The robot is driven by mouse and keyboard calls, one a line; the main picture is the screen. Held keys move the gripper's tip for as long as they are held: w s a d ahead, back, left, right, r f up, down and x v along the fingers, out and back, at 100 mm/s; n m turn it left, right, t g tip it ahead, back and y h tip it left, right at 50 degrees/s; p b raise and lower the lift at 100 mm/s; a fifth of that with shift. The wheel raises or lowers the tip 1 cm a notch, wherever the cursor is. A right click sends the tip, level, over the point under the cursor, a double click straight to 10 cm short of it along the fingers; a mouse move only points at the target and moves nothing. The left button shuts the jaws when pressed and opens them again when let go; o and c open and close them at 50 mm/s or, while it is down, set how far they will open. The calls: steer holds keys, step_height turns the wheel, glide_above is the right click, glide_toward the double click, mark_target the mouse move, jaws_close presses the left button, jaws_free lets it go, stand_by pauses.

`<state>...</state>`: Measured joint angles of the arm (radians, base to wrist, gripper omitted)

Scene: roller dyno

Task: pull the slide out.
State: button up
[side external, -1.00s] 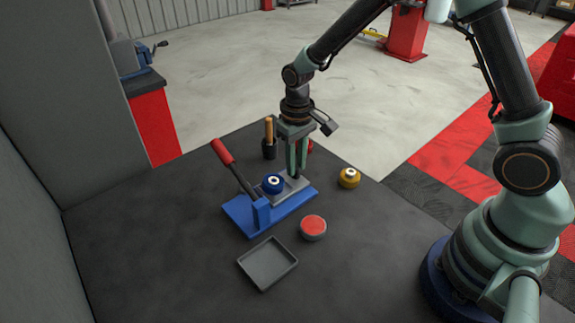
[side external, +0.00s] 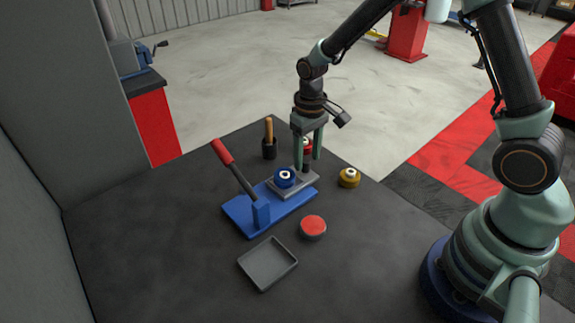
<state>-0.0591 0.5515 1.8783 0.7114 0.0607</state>
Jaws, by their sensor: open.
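The slide is a grey plate (side external: 296,185) on the blue base (side external: 238,212) of a small press-like fixture. A blue round piece (side external: 284,177) with a pale centre sits on the slide. The slide lies toward the base's far right end. My gripper (side external: 308,165) points down at the slide's far right end, with its green fingers apart. The fingertips are close to the slide's end; I cannot tell whether they touch it. The fixture's lever (side external: 233,167), with a red grip, leans up to the left.
A yellow-brown round piece (side external: 349,178) stands right of the fixture. A red-topped round piece (side external: 313,228) and an empty grey tray (side external: 267,264) lie in front. A dark holder (side external: 269,148) with a wooden handle stands behind. A red piece (side external: 307,142) is partly hidden behind my gripper.

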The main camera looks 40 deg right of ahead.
step_height(320, 180, up, 12)
stand_by(0.5)
steer(key=s+d+r+t, duration=0.2)
steer(key=s+r+t, duration=0.3)
steer(key=s+r, duration=0.3)
steer(key=s, duration=0.4)
steer(key=shift+s+d+r+t, duration=0.2)
steer(key=shift+s+r+t, duration=0.05)
steer(key=shift+t, duration=0.05)
